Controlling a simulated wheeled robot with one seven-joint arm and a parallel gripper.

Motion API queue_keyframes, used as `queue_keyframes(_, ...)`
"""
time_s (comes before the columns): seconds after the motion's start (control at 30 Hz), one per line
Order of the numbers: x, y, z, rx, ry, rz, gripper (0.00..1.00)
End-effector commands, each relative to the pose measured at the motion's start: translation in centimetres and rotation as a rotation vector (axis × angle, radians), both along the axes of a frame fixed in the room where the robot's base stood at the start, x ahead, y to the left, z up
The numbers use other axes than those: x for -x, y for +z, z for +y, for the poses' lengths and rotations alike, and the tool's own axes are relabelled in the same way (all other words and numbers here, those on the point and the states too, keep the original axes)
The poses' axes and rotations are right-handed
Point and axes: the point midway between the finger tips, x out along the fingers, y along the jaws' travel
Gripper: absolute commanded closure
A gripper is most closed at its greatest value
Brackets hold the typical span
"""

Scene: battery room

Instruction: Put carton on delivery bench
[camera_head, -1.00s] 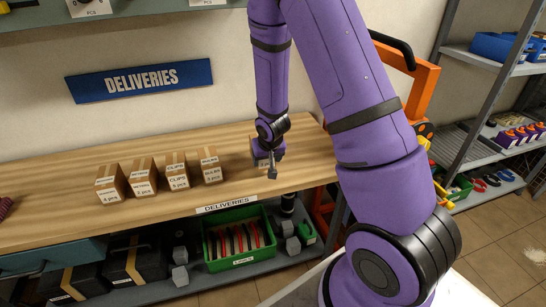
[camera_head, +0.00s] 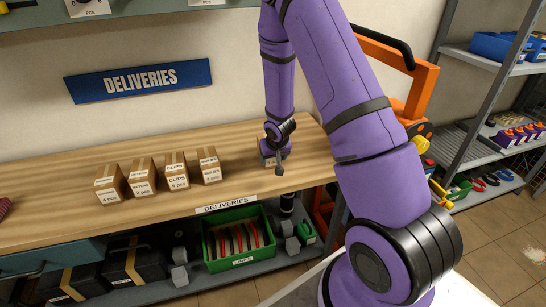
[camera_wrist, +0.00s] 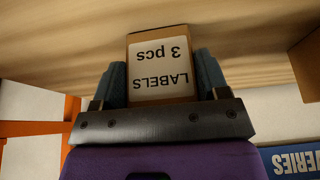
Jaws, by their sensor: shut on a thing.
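The carton (camera_wrist: 162,70) is a brown box with a white label reading "LABELS 3 pcs", upside down in the wrist view. My gripper (camera_wrist: 162,82) is shut on it, with one finger on each side. In the head view my gripper (camera_head: 276,158) is low over the right part of the wooden delivery bench (camera_head: 230,187), and the carton (camera_head: 266,160) shows partly behind it. The carton is at or very near the bench top; I cannot tell whether it touches. The bench front carries a "DELIVERIES" label.
Several similar cartons (camera_head: 175,170) stand in a row on the bench, left of my gripper. A blue "DELIVERIES" sign (camera_head: 138,80) hangs on the wall. A green crate (camera_head: 240,262) sits on the shelf below. An orange frame (camera_head: 418,90) stands at the bench's right end.

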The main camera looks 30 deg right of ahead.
Motion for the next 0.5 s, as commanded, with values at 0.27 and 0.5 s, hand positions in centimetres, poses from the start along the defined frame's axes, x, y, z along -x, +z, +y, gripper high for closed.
queue_keyframes(0.27, -0.04, -0.11, -0.01, 0.001, 0.000, -0.002, 0.68)
queue_keyframes(0.5, -0.02, -0.14, -0.01, 0.000, 0.000, -0.001, 0.07)
